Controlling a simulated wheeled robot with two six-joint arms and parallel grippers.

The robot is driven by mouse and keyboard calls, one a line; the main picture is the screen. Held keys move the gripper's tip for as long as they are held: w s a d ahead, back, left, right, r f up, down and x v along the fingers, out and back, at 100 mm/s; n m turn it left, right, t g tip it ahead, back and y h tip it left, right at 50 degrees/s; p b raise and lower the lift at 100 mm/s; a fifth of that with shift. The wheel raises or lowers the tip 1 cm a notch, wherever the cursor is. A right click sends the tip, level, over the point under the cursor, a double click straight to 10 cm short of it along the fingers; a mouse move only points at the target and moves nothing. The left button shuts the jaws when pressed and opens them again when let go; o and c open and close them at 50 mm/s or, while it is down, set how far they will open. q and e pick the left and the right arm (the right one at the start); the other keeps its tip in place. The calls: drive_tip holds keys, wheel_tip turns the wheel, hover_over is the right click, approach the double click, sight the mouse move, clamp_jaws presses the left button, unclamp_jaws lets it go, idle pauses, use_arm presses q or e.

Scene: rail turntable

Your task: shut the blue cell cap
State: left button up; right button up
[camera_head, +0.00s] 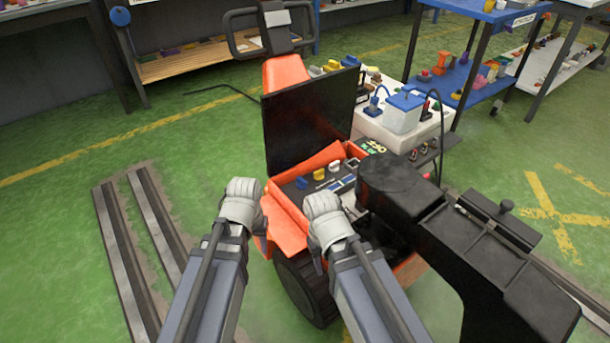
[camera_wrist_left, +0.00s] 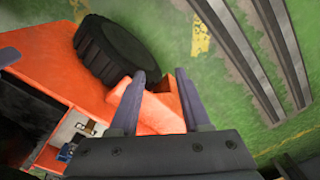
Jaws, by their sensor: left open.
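A small blue cap (camera_head: 301,183) stands at the left end of a row of caps in the orange machine's tray (camera_head: 285,191). Whether it is open or shut is too small to tell. My left gripper (camera_head: 242,203) is left of the tray, apart from the blue cap. In the left wrist view my left gripper (camera_wrist_left: 160,78) has its two fingers spread above an orange corner of the machine, with nothing held. A small blue thing (camera_wrist_left: 65,153) shows at lower left there, too unclear to name. My right gripper (camera_head: 324,206) is in front of the tray; its fingers are hidden.
A black upright panel (camera_head: 308,118) stands behind the tray. A yellow cap (camera_head: 319,174) is beside the blue one. A blue-lidded white box (camera_head: 403,115) stands behind at right. A large black part (camera_head: 450,235) covers the tray's right side. Floor rails (camera_head: 130,230) lie left, on open floor.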

use_arm(q)
drive_tip(key=w+a+n, duration=0.1)
drive_tip(key=w+n, duration=0.1)
drive_tip(key=w, duration=0.6)
drive_tip(key=n, duration=0.8)
hover_over(303, 180)
drive_tip(key=shift+w+r, duration=0.1)
drive_tip(key=shift+r, duration=0.05)
wheel_tip(303, 180, down, 8)
drive_tip(key=b, duration=0.7)
drive_tip(key=shift+b, duration=0.35)
drive_tip(key=shift+r, duration=0.1)
drive_tip(key=shift+c, duration=0.2)
clamp_jaws()
